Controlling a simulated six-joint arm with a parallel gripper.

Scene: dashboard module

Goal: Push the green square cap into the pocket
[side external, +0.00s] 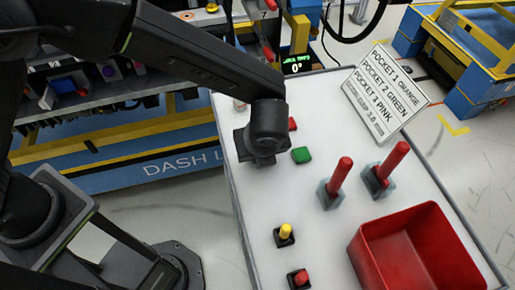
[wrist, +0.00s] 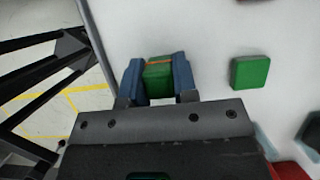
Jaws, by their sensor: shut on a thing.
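In the wrist view, my gripper (wrist: 158,82) is shut on a green block (wrist: 158,72) with a thin orange line across its far part. The blue-grey fingers press on its left and right sides. A second green square piece (wrist: 249,71) lies apart on the white table to the right. It also shows in the side view (side external: 301,155), just right of my wrist. My fingers and the held block are hidden behind my wrist in the side view. I cannot make out a pocket or tell whether the held block touches the table.
A white panel (side external: 392,95) lists pocket 1 orange, pocket 2 green, pocket 3 pink. A red piece (side external: 292,124) lies behind the loose green one. Two red-handled parts (side external: 340,178) (side external: 393,165), a red bin (side external: 415,250), a yellow-topped button (side external: 285,233) and a red-topped one (side external: 299,278) stand nearer.

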